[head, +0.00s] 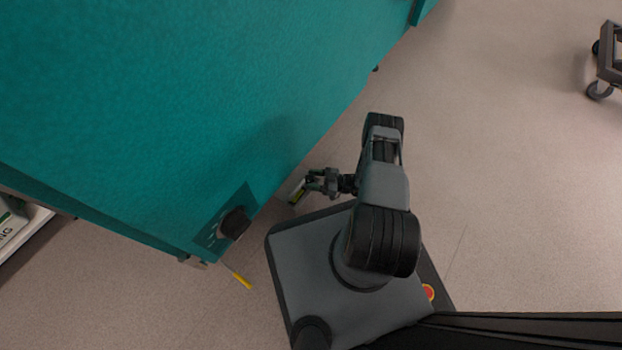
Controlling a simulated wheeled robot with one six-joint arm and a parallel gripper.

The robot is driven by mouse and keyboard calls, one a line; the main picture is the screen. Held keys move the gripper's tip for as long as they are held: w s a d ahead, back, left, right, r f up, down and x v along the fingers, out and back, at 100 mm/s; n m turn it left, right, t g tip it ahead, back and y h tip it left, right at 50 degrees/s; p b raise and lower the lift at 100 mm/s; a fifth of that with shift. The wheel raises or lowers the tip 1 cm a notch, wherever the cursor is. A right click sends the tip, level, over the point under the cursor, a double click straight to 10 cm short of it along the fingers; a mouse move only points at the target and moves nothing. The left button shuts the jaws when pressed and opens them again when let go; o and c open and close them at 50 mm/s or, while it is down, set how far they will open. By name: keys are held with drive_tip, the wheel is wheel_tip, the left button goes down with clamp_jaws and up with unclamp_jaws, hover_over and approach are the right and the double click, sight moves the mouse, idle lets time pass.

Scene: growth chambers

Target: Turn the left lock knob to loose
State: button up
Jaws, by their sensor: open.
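A black knob (235,222) sits on a dark plate (209,238) with small white marks, near the lower corner of the teal cabinet (200,120). It is the only knob that I can make out, and I cannot tell whether it is the left one. The marks are too small to read, so its setting is unclear. My gripper (299,190) is open beside the cabinet's edge, to the right of and above the knob in the picture. It is clear of the knob. The gap between its fingers is small and hard to see from above.
A thin yellow-tipped piece (240,278) shows below the cabinet corner. A shelf or bench with a labelled box (12,226) stands at the left edge. A dark wheeled cart (608,60) stands at the upper right. The floor (510,180) to the right is open.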

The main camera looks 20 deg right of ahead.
drive_tip(key=shift+d, duration=0.1)
drive_tip(key=shift+c, duration=0.2)
drive_tip(key=c, duration=0.6)
drive_tip(key=shift+w+d+n+g+y, duration=0.1)
drive_tip(key=shift+n+g+y, duration=0.25)
drive_tip(key=shift+n+g, duration=0.6)
drive_tip(key=shift+w+a+n+g+y, duration=0.25)
drive_tip(key=shift+n+g, duration=0.35)
drive_tip(key=shift+g, duration=0.8)
drive_tip(key=shift+d+n+g+y, duration=0.25)
drive_tip(key=shift+n+g+y, duration=0.15)
drive_tip(key=shift+n+g, duration=0.55)
drive_tip(key=shift+w+n+g+h, duration=0.2)
drive_tip(key=shift+n+g, duration=0.8)
drive_tip(key=shift+g, duration=0.8)
drive_tip(key=shift+w+n+g+h, duration=0.1)
drive_tip(key=shift+n+g+h, duration=0.1)
drive_tip(key=shift+n+g, duration=1.2)
drive_tip(key=shift+s+g, duration=0.1)
drive_tip(key=shift+g, duration=0.6)
drive_tip(key=o, duration=0.6)
drive_tip(key=shift+o, duration=0.2)
